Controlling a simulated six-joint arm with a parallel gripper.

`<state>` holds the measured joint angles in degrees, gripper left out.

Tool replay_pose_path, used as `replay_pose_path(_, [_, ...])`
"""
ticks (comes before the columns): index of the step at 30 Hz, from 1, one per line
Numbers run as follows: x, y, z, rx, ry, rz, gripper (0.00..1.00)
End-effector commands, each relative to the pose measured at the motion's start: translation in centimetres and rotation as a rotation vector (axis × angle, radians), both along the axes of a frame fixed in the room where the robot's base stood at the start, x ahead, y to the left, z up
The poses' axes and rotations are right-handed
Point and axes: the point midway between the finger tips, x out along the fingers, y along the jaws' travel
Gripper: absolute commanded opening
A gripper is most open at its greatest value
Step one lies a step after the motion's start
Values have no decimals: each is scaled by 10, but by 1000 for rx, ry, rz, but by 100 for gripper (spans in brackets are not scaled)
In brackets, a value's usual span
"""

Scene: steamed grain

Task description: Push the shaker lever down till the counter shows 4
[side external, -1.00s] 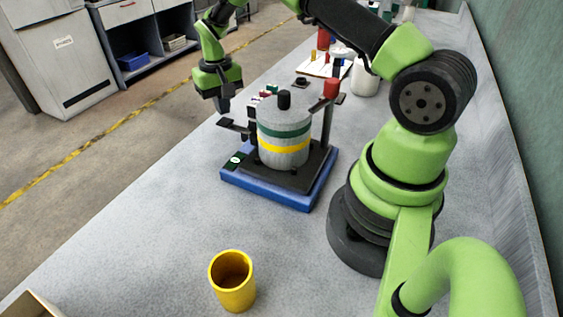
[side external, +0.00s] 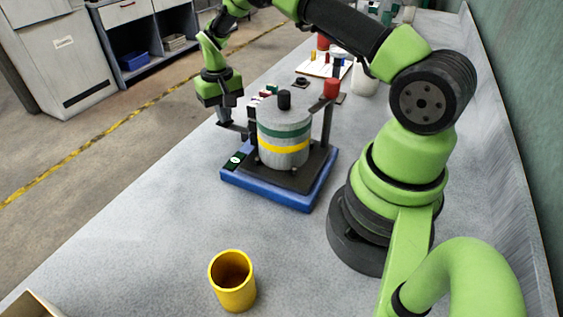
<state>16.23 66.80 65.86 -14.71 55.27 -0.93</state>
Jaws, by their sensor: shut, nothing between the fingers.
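The shaker is a grey cylinder (side external: 284,148) with green and yellow bands and a black knob, standing on a blue base (side external: 270,190). Its dark lever (side external: 238,129) sticks out on the left side. My gripper (side external: 225,120) is shut and empty, pointing down at the lever's outer end. The fingertips look to be at or touching the lever and hide part of it. The counter (side external: 236,160) is a small dark green panel with a pale mark at the base's left corner. Its digit is too small to read.
A yellow cup (side external: 232,281) stands on the bench in front. A red-topped post (side external: 331,89) rises behind the shaker. A white container (side external: 365,78) and small items stand further back. The bench between cup and shaker is clear.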

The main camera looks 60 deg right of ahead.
Motion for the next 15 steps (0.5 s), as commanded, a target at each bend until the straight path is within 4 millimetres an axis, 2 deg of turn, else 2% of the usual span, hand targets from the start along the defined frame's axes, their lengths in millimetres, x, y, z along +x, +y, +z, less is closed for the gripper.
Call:
replay_pose_path(8, [0, 0, -14, 0, 1, 0, 0])
replay_pose_path(15, [1, 0, -1, 0, -1, -1, 0])
